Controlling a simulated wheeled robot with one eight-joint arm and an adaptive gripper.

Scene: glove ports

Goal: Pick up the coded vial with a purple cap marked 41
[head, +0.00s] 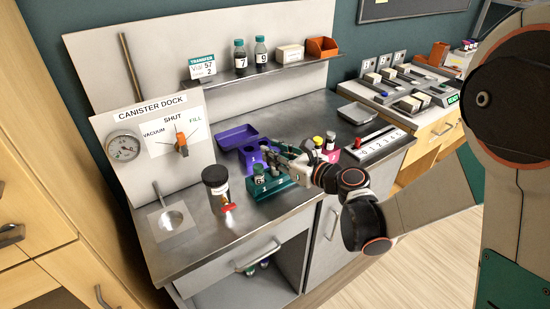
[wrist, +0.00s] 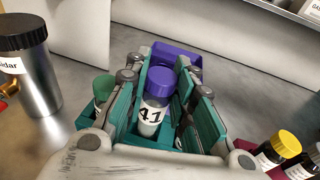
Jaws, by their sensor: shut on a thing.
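The vial marked 41 (wrist: 151,112) stands between my fingers in the wrist view, with its purple cap (wrist: 161,82) up and its label facing the camera. My gripper (wrist: 162,100) is shut on it, with a teal-padded finger on each side. In the head view my gripper (head: 288,163) is over the teal rack (head: 270,193), and I cannot make out the vial there.
A green-capped vial (wrist: 104,88) is close outside my left finger. A dark-lidded canister (head: 216,187) stands left of the rack. A purple rack (head: 250,158) is behind. Yellow-capped (head: 330,141) and dark-capped (head: 318,143) vials stand to the right. A shelf (head: 250,75) runs above.

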